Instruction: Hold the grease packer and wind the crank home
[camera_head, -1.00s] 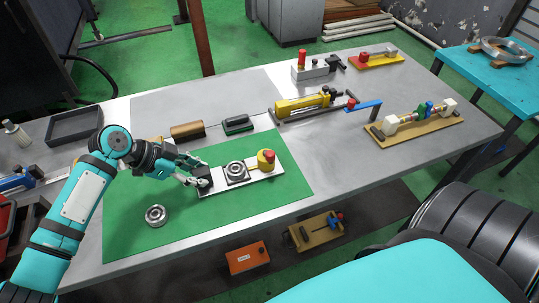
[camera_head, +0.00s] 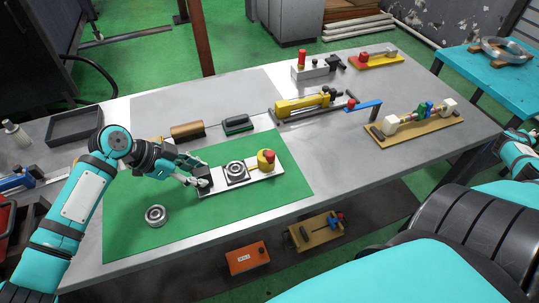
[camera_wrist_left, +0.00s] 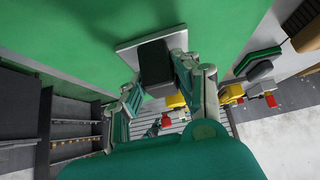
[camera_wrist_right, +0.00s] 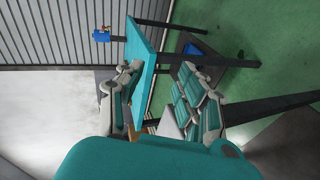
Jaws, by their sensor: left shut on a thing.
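The grease packer (camera_head: 217,188) is a pale flat plate on the green mat. It carries a black block at its left end (camera_head: 203,178), a round metal ring part (camera_head: 236,171) in the middle and a yellow piece with a red knob (camera_head: 266,160) at the right, which looks like its crank. My left gripper (camera_head: 199,182) is shut on the black block; the left wrist view shows the block (camera_wrist_left: 156,62) between the fingers. My right gripper (camera_wrist_right: 160,95) is open and empty, away from the packer. In the head view only part of the right arm shows at the right edge.
A loose bearing ring (camera_head: 155,215) lies on the green mat (camera_head: 190,230). A yellow cylinder tool (camera_head: 305,102) with a blue lever (camera_head: 366,104) lies behind. A wooden-based fixture (camera_head: 415,128) stands at the right. The grey table's front right is clear.

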